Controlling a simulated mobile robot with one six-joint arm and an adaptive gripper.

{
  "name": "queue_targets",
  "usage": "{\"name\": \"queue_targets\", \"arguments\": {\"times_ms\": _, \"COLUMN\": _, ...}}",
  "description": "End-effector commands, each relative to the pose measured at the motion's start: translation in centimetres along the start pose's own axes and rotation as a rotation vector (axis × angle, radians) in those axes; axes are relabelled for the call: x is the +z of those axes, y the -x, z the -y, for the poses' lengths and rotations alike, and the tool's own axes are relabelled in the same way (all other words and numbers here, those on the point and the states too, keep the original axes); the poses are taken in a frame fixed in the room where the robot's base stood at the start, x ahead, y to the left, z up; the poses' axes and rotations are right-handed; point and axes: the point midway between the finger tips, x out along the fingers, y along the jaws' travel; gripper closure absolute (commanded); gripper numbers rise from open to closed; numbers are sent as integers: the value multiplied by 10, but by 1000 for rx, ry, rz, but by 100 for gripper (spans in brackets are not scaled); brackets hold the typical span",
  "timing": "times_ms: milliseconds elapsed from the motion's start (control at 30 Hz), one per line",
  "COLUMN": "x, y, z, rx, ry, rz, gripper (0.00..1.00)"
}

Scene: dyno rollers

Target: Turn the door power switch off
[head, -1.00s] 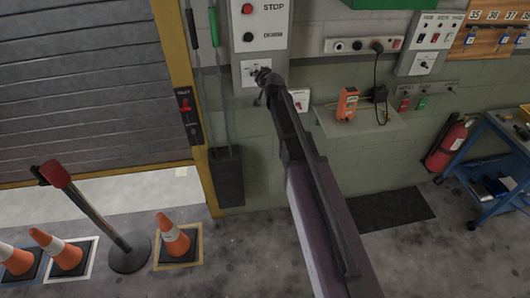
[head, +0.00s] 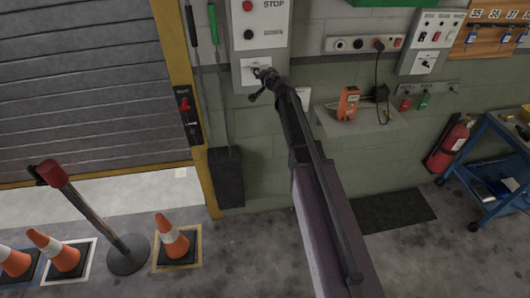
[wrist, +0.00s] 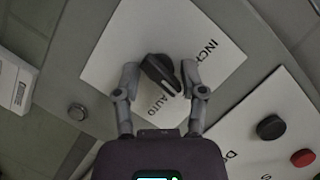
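No label reading "door power" is legible. A black rotary knob (wrist: 161,74) sits on a white plate (wrist: 205,38) marked INCH and AUTO. That plate (head: 250,68) is at the bottom of the grey STOP/DOWN panel in the head view. My gripper (wrist: 160,76) has its fingers apart, one on each side of the knob. The right finger is close to the knob, and contact is unclear. In the head view my gripper (head: 260,86) is at this plate, partly covering it.
The panel's red STOP button (head: 247,6) and black DOWN button (head: 248,35) are above the plate. A red-handled switch (head: 184,104) is on the yellow door post. A shelf (head: 358,122) with an orange device (head: 348,103) is right of my arm. Cones (head: 172,236) stand left.

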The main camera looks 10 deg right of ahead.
Motion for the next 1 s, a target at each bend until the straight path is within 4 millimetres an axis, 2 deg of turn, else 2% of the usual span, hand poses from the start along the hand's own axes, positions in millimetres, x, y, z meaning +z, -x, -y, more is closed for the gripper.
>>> {"name": "queue_targets", "arguments": {"times_ms": 200, "x": 0, "y": 34, "z": 1, "rx": -2, "ry": -9, "rz": 0, "gripper": 49}}
{"name": "queue_targets", "arguments": {"times_ms": 1000, "x": 2, "y": 144, "z": -1, "rx": -1, "ry": -4, "rz": 2, "gripper": 49}}
